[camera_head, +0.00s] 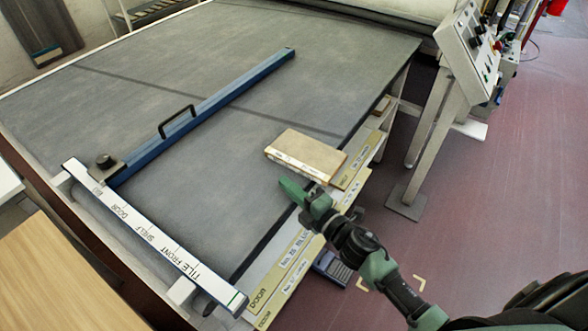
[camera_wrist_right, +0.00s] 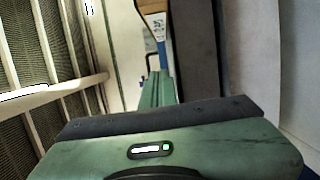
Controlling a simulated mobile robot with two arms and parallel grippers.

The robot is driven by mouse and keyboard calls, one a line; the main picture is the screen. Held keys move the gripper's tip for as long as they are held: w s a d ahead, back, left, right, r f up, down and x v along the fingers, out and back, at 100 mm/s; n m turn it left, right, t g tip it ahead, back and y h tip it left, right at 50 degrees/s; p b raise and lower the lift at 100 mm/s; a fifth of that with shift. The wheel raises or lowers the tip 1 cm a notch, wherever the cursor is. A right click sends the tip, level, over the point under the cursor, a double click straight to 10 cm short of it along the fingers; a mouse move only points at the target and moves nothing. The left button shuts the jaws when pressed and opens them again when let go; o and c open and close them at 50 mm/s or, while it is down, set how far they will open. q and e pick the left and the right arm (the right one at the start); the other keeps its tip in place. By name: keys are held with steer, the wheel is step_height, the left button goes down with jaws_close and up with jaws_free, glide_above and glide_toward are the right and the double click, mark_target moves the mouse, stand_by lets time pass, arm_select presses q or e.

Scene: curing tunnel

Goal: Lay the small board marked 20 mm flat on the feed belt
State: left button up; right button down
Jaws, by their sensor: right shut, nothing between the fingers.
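A small light-brown board (camera_head: 308,151) lies flat on the grey feed belt (camera_head: 215,120), close to the belt's right edge. A white label runs along its near side; its print is too small to read, so I cannot confirm the 20 mm mark. My right gripper (camera_head: 292,191) is shut and empty, just in front of the board and apart from it. In the right wrist view, the shut green fingers (camera_wrist_right: 158,88) point toward a light-brown piece with a white label (camera_wrist_right: 160,24) at the top, likely the same board. My left gripper is not in view.
A blue guide bar (camera_head: 225,97) with a black handle crosses the belt. A white rail (camera_head: 150,232) marked TILE FRONT, SHELF and DOOR spans the near end. Labelled strips (camera_head: 285,270) lie along the belt's right side. A control panel (camera_head: 468,45) stands at right. Mid-belt is clear.

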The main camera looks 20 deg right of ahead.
mark_target(312, 152)
steer(key=w+d, duration=0.1)
steer(key=w, duration=0.2)
steer(key=shift+d+p, duration=0.35)
steer(key=shift+w+d, duration=0.25)
steer(key=shift+d, duration=0.25)
steer(key=w+d+b, duration=0.1)
steer(key=d, duration=0.1)
steer(key=w+d, duration=0.2)
steer(key=w+d+b, duration=0.1)
steer(key=w+d, duration=0.1)
steer(key=shift+w+d+f+b, duration=0.15)
steer(key=shift+w+d+b, duration=0.15)
steer(key=shift+d, duration=0.25)
